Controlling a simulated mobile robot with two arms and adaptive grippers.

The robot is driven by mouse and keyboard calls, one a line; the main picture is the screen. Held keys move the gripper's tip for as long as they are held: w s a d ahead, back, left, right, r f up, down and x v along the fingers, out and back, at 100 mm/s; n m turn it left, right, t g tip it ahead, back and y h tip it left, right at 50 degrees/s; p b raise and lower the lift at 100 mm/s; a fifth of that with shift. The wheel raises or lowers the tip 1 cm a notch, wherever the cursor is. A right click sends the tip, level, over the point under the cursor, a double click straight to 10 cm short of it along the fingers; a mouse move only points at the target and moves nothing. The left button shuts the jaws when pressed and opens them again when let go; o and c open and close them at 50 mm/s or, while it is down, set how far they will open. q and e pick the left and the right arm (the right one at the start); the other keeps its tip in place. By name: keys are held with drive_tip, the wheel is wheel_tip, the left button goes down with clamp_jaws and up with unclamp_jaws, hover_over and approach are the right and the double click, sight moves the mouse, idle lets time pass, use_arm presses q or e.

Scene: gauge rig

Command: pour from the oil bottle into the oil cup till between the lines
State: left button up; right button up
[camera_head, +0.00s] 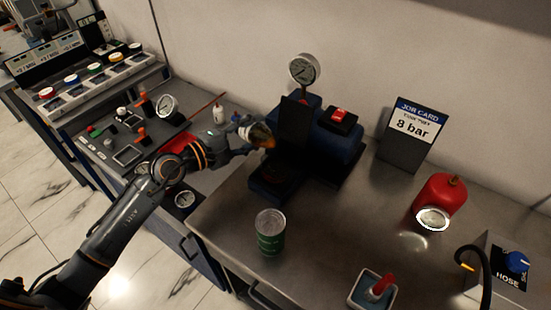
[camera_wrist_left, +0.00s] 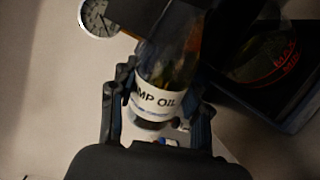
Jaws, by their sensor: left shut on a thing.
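My left gripper (camera_head: 247,130) is shut on the oil bottle (camera_head: 264,137), an amber bottle held tilted in the air beside the blue pump rig. In the left wrist view the bottle (camera_wrist_left: 163,75) sits between both fingers, its white label reading "MP OIL" and dark liquid inside. Its neck runs to the top of that view, and its mouth is hard to make out. The oil cup (camera_wrist_left: 275,62) shows at right in the wrist view, dark, with red markings, apart from the bottle body. Its oil level cannot be read. My right gripper is not in view.
The blue pump rig (camera_head: 338,143) carries a gauge (camera_head: 303,69) and a red switch. A green can (camera_head: 270,232) stands in front on the metal bench. A job card (camera_head: 412,130) reading "8 bar", a red cylinder (camera_head: 439,195) and a hose box (camera_head: 504,265) are to the right.

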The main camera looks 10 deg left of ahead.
use_arm(q)
drive_tip(key=shift+r+m, duration=0.45)
drive_tip(key=shift+m, duration=0.05)
drive_tip(key=shift+w+a+r, duration=0.1)
drive_tip(key=shift+w+a, duration=0.1)
drive_tip(key=shift+w, duration=0.05)
idle(0.6)
drive_tip(key=shift+r+m, duration=0.35)
drive_tip(key=shift+m, duration=0.25)
idle(2.0)
wheel_tip(320, 180, down, 2)
drive_tip(key=shift+n, duration=1.2)
drive_tip(key=shift+r+n, duration=0.1)
drive_tip(key=shift+n, duration=0.4)
